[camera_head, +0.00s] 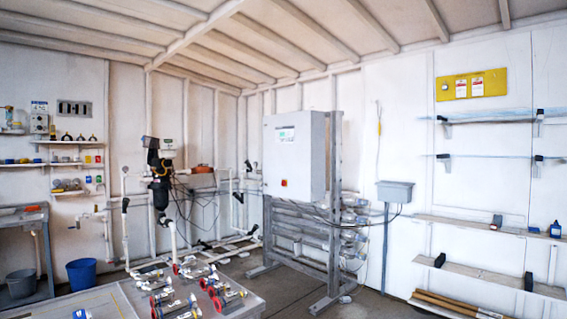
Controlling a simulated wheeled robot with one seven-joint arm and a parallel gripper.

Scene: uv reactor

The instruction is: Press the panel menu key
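A white control cabinet (297,160) is mounted on a grey metal frame near the middle of the room. Its front carries a small panel with a display (286,134) in the upper part. A red switch (284,183) sits lower on the same front. The separate keys of the panel are too small to make out, so I cannot tell which is the menu key. My gripper is not in view.
A low grey table (119,296) with several red-flanged valves stands in the foreground, left of the cabinet. Pipes run along the left wall. Shelves (484,228) line the right wall. Floor is open around the frame's foot.

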